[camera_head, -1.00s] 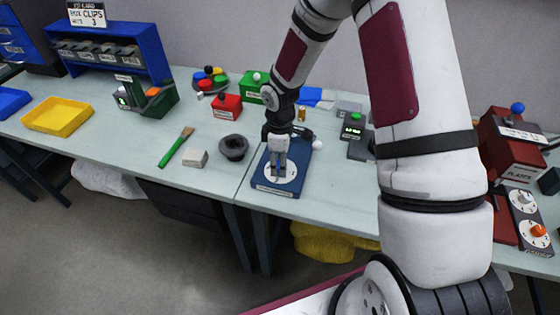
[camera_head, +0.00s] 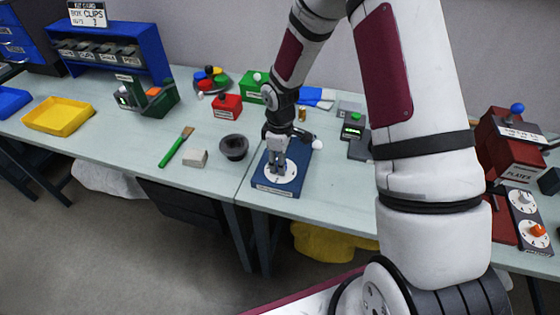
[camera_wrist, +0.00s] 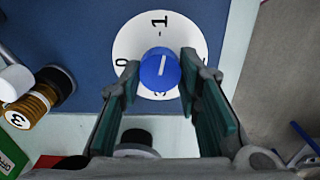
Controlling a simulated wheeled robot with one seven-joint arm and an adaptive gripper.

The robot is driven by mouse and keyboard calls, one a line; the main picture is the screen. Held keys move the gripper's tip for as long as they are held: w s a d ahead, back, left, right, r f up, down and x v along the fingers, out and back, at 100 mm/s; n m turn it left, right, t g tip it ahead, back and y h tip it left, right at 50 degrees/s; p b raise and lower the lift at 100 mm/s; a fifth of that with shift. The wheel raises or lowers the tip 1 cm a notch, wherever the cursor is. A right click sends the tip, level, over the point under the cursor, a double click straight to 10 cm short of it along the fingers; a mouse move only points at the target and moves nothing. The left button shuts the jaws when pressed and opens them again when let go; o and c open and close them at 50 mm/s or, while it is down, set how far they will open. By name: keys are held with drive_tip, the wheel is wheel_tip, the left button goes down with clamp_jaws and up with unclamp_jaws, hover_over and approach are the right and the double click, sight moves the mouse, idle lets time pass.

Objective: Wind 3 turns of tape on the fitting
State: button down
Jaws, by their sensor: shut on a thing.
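A blue knob (camera_wrist: 160,68) with a white line stands on a round white dial (camera_wrist: 133,40) with numbers around it. The line lies roughly along the direction of the 1. The dial is on a blue base plate (camera_head: 267,188) near the table's front edge. My gripper (camera_wrist: 160,78) points down and is shut on the knob, one finger on each side. It also shows over the dial in the head view (camera_head: 277,172). A ribbed brass-coloured part (camera_wrist: 32,106) with a 3 on its end sits left of the dial in the wrist view; I cannot tell whether it is the fitting.
A black bowl-like part (camera_head: 233,148), a beige block (camera_head: 195,159) and a green-handled brush (camera_head: 174,150) lie left of the plate. A red box (camera_head: 227,106) stands behind. A small device with a green display (camera_head: 352,131) is at the right.

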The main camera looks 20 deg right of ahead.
drive_tip(key=shift+m, duration=0.3)
drive_tip(key=m, duration=0.3)
drive_tip(key=shift+m, duration=0.3)
drive_tip(key=m, duration=0.3)
drive_tip(key=shift+d+m, duration=0.1)
drive_tip(key=shift+m, duration=1.6)
